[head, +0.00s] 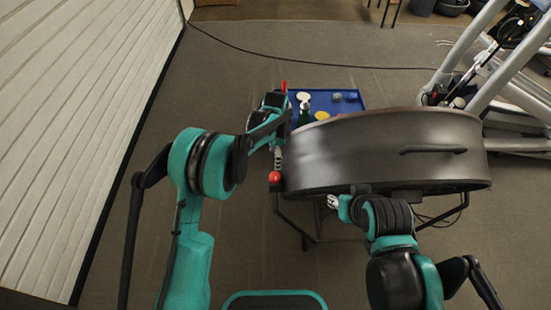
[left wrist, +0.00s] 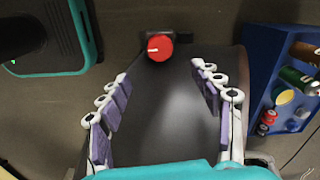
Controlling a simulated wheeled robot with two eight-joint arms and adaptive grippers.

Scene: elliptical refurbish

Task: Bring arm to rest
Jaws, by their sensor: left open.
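My left gripper (left wrist: 160,75) is open in the left wrist view, its jointed fingers spread with nothing between them. A red round knob (left wrist: 160,48) lies just beyond the fingertips, apart from them. In the head view my left gripper (head: 278,157) hangs beside the left end of a large dark drum-shaped part (head: 380,152), above a red ball knob (head: 275,177). My left arm partly hides it. My right gripper (head: 335,202) is in front of the drum's lower edge in the head view, small and mostly hidden by its own arm; its opening is unclear.
The drum rests on a dark stand (head: 310,236). A blue tray (head: 352,98) with bottles and cans is behind it and also shows in the left wrist view (left wrist: 262,95). An elliptical frame (head: 465,50) stands at back right. A white slatted wall (head: 70,110) is left; floor between is clear.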

